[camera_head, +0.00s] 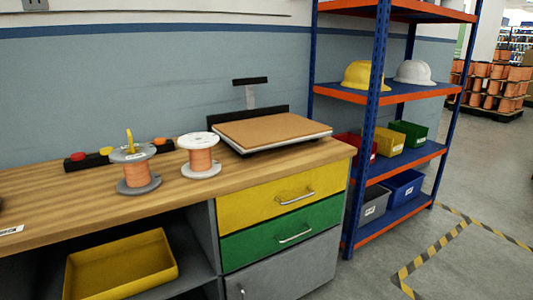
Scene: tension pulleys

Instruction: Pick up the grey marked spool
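A grey spool (138,174) wound with copper-coloured wire stands upright on the wooden workbench (90,198). A yellow upright piece (129,141) shows at its top; I cannot tell whether it is a mark on the spool or a separate part. A white spool (201,160) with similar wire stands upright just to its right, slightly farther back. My gripper is not in view.
Behind the spools lies a dark bar with red and yellow buttons (107,151). A scale-like device with a brown top (270,130) stands to the right. A blue-orange shelf rack (374,120) is beside the bench. The bench front is mostly clear.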

